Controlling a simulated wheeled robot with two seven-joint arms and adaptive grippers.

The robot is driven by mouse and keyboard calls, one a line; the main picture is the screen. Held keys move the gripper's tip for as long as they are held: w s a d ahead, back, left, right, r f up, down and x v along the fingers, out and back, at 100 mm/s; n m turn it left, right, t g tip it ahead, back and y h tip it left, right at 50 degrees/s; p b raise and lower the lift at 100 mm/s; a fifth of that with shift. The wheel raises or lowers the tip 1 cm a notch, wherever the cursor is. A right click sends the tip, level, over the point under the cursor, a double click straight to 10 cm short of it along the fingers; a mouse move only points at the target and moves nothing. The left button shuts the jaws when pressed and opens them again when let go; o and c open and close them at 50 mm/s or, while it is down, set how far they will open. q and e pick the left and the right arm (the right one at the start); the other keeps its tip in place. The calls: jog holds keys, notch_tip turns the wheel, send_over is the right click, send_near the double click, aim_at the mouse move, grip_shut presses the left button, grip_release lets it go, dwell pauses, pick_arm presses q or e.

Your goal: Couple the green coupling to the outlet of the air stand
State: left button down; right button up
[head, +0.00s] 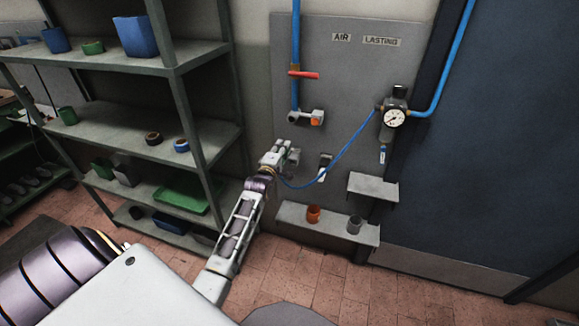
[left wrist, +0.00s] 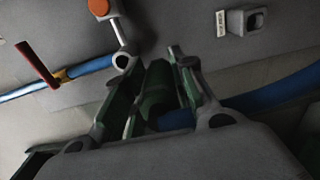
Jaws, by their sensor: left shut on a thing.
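My left gripper (head: 287,150) is shut on the green coupling (left wrist: 157,90), which shows between its fingers in the left wrist view (left wrist: 150,66). In the head view the gripper hides the coupling. A blue hose (head: 335,155) runs from the coupling up to the gauge unit. The outlet (head: 305,117) of the air stand is a grey fitting with an orange part (head: 316,120), at the lower end of the blue pipe. It is above and a little right of my gripper, apart from the coupling. The orange part (left wrist: 98,8) also shows in the left wrist view. My right gripper is out of view.
A red valve handle (head: 304,74) sticks out on the pipe. A grey holder (head: 324,165) is on the panel right of my gripper. A low ledge (head: 330,228) carries an orange cup (head: 313,214) and a grey cup (head: 354,224). Metal shelving (head: 110,125) stands left; the gauge (head: 393,118) is right.

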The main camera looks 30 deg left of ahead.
pick_arm(q)
jog(key=shift+r+p, duration=3.15)
jog(key=shift+r, duration=0.45)
jog(key=shift+b+x, duration=0.8)
jog(key=shift+x, duration=1.7)
jog(key=shift+p, duration=0.75)
jog(key=shift+w+a, duration=0.1)
jog(key=shift+w, duration=0.4)
dwell(0.6)
